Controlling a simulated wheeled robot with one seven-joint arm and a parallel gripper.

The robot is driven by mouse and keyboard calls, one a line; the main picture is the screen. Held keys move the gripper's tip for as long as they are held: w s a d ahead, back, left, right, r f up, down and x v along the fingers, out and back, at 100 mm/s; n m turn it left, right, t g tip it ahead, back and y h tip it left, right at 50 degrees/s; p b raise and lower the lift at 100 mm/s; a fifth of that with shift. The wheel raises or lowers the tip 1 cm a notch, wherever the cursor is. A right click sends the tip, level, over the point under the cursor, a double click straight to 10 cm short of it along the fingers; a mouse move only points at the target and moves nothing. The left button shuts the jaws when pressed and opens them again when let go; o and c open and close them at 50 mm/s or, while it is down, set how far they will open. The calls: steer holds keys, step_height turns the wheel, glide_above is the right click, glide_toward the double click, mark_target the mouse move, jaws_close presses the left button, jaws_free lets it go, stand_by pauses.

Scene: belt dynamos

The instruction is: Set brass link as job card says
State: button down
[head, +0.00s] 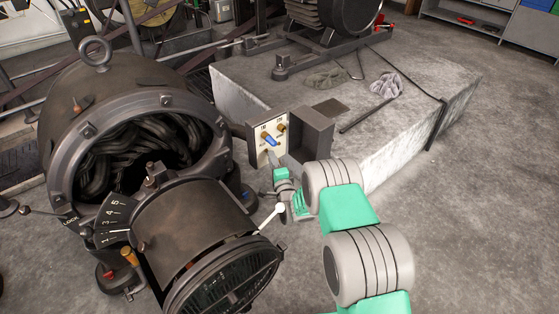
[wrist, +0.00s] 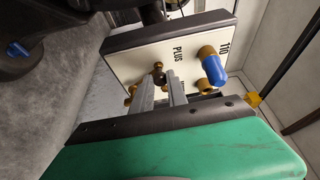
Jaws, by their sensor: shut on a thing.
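A small open terminal box (head: 258,148) with a white plate stands at the block's left corner. In the wrist view its plate (wrist: 132,68) is marked PLUS and 110. A blue sleeve with brass ends (wrist: 213,70) sits on the plate by the 110 mark; I take it for the link. It shows blue in the head view (head: 270,140). My gripper (wrist: 162,86) is at the plate, its fingers closed around a dark brass stud (wrist: 158,72) near PLUS, beside the blue sleeve and apart from it. The fingers partly hide the stud's lower part. I see no readable job card.
The concrete block (head: 420,95) holds rags (head: 386,85) and a rod. The floor at right is clear.

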steer(key=shift+a, duration=0.1)
stand_by(0.3)
steer(key=c, duration=1.3)
jaws_free()
steer(key=v, duration=0.8)
steer(key=shift+w, duration=0.1)
